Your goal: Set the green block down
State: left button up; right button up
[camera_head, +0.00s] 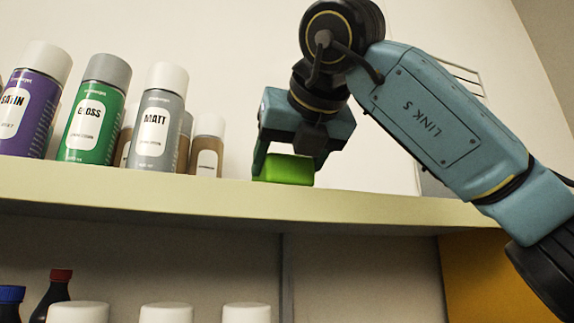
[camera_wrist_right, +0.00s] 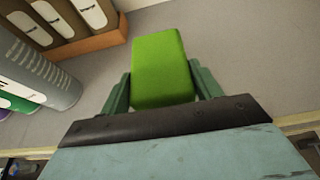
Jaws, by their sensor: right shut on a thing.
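The green block (camera_head: 284,169) is between the fingers of my right gripper (camera_head: 289,160), at the upper shelf in the head view. Its lower edge is at or just above the shelf's front edge; I cannot tell whether it touches the shelf. In the right wrist view the block (camera_wrist_right: 160,68) sits between the two teal fingers of the gripper (camera_wrist_right: 162,88), which are shut on its sides. My left gripper is in neither view.
The upper shelf (camera_head: 350,204) holds spray cans to the left: purple (camera_head: 38,90), green (camera_head: 95,105) and grey (camera_head: 158,115), with smaller bottles (camera_head: 207,150) behind. Shelf right of the block looks clear. White-capped items (camera_head: 165,313) and dark bottles stand below.

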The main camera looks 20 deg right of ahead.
jog(key=shift+d+f, duration=0.1)
jog(key=shift+f, duration=0.15)
jog(key=shift+s, duration=0.1)
jog(key=shift+f, duration=0.1)
jog(key=shift+f, duration=0.2)
jog(key=o, duration=1)
jog(key=shift+r, duration=0.1)
jog(key=shift+r, duration=0.1)
